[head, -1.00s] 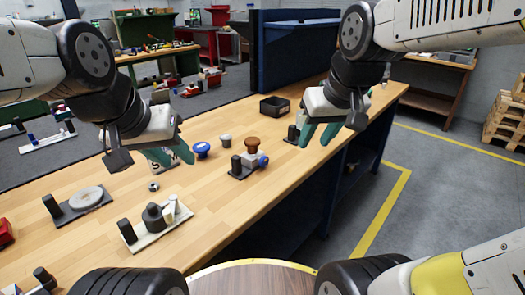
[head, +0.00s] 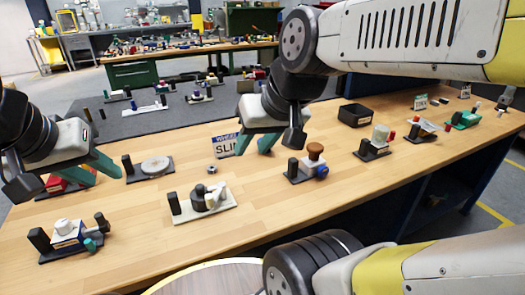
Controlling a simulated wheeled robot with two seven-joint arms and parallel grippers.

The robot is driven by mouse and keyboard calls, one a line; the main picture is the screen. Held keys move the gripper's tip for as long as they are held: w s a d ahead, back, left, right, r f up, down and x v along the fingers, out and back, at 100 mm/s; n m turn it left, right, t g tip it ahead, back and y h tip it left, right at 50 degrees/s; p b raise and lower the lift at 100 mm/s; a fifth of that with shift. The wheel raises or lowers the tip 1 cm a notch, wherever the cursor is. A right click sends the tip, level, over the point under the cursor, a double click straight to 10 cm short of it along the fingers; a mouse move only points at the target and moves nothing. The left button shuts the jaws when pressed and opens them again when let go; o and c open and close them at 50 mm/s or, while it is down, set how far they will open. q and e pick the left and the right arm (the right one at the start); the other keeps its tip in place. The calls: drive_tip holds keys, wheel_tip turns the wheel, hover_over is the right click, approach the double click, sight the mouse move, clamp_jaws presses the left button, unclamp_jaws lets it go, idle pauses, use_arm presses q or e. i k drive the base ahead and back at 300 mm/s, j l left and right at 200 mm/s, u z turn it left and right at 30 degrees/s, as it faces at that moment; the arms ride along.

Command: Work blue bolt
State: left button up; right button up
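A dark fixture (head: 297,179) with a brown round cap (head: 315,151) stands on the wooden bench right of centre. A small blue bolt-like knob (head: 321,171) sticks out low on its right side. My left gripper (head: 106,181) is open and empty at the far left, near a plate with a pale disc (head: 155,166). A separate blue-topped piece seen earlier near the sign is mostly hidden behind my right gripper.
A pale base (head: 222,207) with a dark valve body sits at front centre. A dark fixture with a white knob (head: 64,227) is at front left. A black bin (head: 355,115) and several other fixtures line the right side. Bare wood lies at front right of centre.

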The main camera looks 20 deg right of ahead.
sight(323, 172)
drive_tip(key=l+u, duration=0.35)
drive_tip(key=k+l+u, duration=0.1)
drive_tip(key=l+u, duration=0.25)
drive_tip(key=l, duration=0.15)
drive_tip(key=k+l+u, duration=0.1)
drive_tip(key=l+u, duration=0.25)
drive_tip(key=k+l+u, duration=0.15)
drive_tip(key=l+u, duration=0.2)
drive_tip(key=k+l+u, duration=0.45)
drive_tip(key=k+l, duration=0.65)
drive_tip(key=l, duration=0.2)
drive_tip(key=k+l+u, duration=0.15)
drive_tip(key=k+l, duration=0.6)
drive_tip(key=l, duration=0.2)
